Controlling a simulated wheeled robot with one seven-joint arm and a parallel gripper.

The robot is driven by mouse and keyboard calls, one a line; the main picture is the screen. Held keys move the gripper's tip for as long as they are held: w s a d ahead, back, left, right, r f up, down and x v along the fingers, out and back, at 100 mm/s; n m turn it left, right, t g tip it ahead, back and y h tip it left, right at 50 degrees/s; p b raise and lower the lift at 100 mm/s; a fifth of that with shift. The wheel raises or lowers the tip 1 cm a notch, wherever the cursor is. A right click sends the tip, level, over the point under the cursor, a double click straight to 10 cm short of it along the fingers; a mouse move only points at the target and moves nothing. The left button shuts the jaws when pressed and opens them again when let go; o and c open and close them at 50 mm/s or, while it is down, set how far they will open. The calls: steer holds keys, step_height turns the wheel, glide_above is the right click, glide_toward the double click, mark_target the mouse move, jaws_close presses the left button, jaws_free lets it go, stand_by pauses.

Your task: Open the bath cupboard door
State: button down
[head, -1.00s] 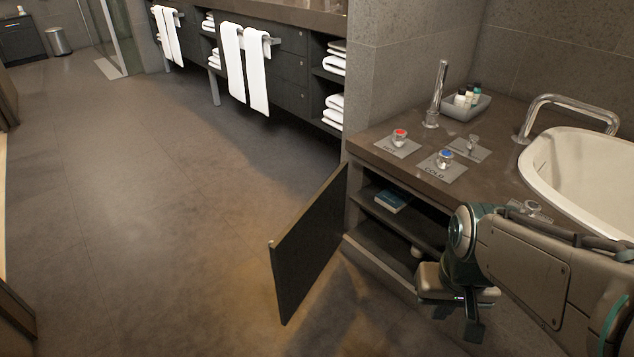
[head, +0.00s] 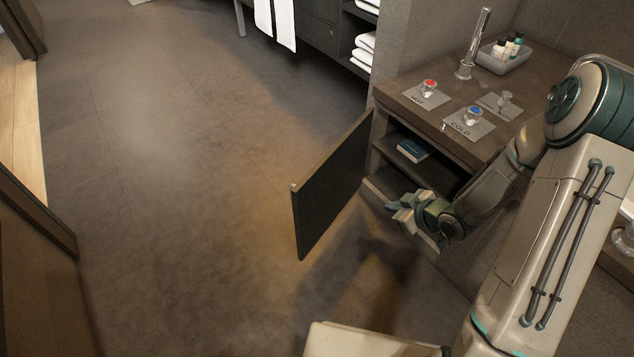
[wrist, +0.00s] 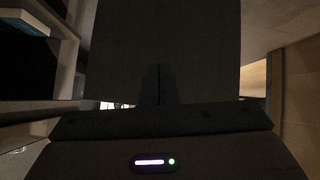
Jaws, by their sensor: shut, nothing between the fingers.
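The bath cupboard door (head: 332,188) is a dark panel standing swung out from the left side of the cupboard under the bath counter. The cupboard (head: 436,168) shows open shelves inside. My gripper (head: 393,206) is in front of the opening, to the right of the door, on its inner side. Its fingers point left towards the panel. In the wrist view the shut, empty fingers (wrist: 158,84) are seen against the dark door panel (wrist: 165,35). Whether the fingertips touch the door I cannot tell.
A blue book (head: 413,149) lies on the upper shelf. The hot tap (head: 429,88), cold tap (head: 473,115), spout (head: 473,45) and a tray of bottles (head: 503,54) are on the counter (head: 455,80) above. The floor left of the door (head: 180,170) is clear.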

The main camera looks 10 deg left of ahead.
steer(key=s+a+n+y, duration=0.1)
steer(key=s+a+y, duration=0.1)
steer(key=a+y, duration=0.25)
steer(key=y+b, duration=0.2)
steer(key=y, duration=0.3)
glide_toward(307, 182)
steer(key=x, duration=0.7)
steer(key=shift+f, duration=0.1)
steer(key=shift+w, duration=0.1)
